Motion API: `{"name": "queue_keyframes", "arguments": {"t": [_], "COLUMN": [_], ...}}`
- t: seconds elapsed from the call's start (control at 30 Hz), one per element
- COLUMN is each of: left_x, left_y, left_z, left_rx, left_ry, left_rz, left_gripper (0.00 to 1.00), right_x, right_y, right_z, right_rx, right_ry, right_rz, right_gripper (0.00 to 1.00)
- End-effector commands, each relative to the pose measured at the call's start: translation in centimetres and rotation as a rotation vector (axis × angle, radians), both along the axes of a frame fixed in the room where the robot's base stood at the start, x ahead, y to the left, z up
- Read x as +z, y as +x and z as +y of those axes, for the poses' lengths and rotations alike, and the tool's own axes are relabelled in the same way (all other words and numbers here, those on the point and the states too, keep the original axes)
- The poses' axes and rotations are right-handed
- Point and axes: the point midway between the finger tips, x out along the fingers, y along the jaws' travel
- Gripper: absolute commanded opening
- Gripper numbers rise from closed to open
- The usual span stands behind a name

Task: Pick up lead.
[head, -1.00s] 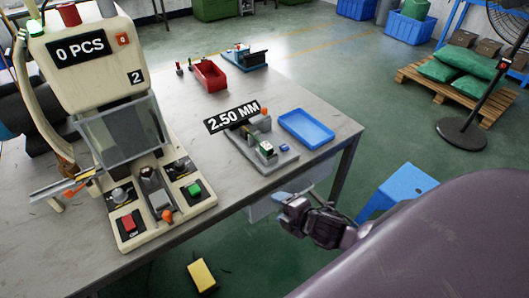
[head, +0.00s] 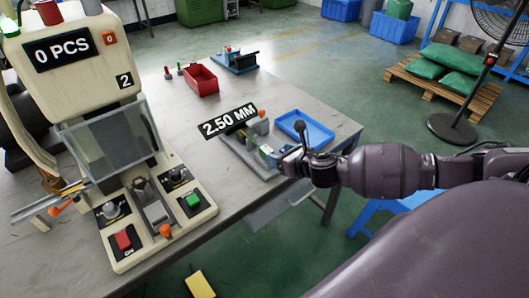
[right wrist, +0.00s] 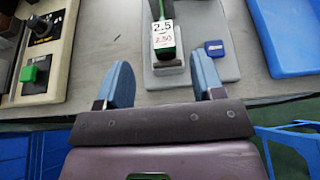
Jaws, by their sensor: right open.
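I cannot make out a lead for certain in either view. My right gripper (head: 286,160) reaches in from the right at the table's front edge, beside the grey gauge fixture under the 2.50 MM sign (head: 228,121). In the right wrist view its two blue fingers are spread wide with nothing between them (right wrist: 163,85). The gauge (right wrist: 164,42), with a green body and a 2.5 / 2.50 label, lies just ahead between the finger directions. A small blue block (right wrist: 214,48) sits on the fixture to its right. My left gripper is not in view.
A blue tray (head: 318,133) lies right of the fixture. The moulding machine (head: 85,60), with green and red buttons, stands at the left. A red bin (head: 200,80) and another small fixture (head: 236,62) are at the back. Bare tabletop lies between machine and gauge.

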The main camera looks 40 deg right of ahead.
Motion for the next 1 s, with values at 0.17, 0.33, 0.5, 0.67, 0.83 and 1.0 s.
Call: {"name": "queue_keyframes", "arguments": {"t": [0.17, 0.33, 0.5, 0.67, 0.83, 1.0], "left_x": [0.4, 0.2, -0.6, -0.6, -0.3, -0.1], "left_y": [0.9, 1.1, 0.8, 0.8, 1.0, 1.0], "left_z": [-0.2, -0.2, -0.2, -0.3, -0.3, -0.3], "left_rx": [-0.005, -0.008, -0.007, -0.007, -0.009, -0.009], "left_ry": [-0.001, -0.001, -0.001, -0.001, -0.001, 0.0], "left_rz": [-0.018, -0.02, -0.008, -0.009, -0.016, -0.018], "left_gripper": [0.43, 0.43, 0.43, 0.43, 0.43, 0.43], "right_x": [-0.7, -1.3, -2.5, -3.0, -3.0, -2.9], "right_y": [1.4, 2.5, 4.6, 5.9, 6.2, 6.2], "right_z": [0.1, 0.1, 0.0, 0.1, 0.2, 0.2], "right_rx": [-0.001, -0.002, -0.002, -0.002, 0.0, 0.0], "right_ry": [0.0, 0.004, 0.004, 0.004, 0.003, 0.003], "right_rz": [0.001, 0.001, 0.002, 0.002, 0.001, 0.001], "right_gripper": [0.62, 0.62, 0.62, 0.62, 0.62, 0.53]}}
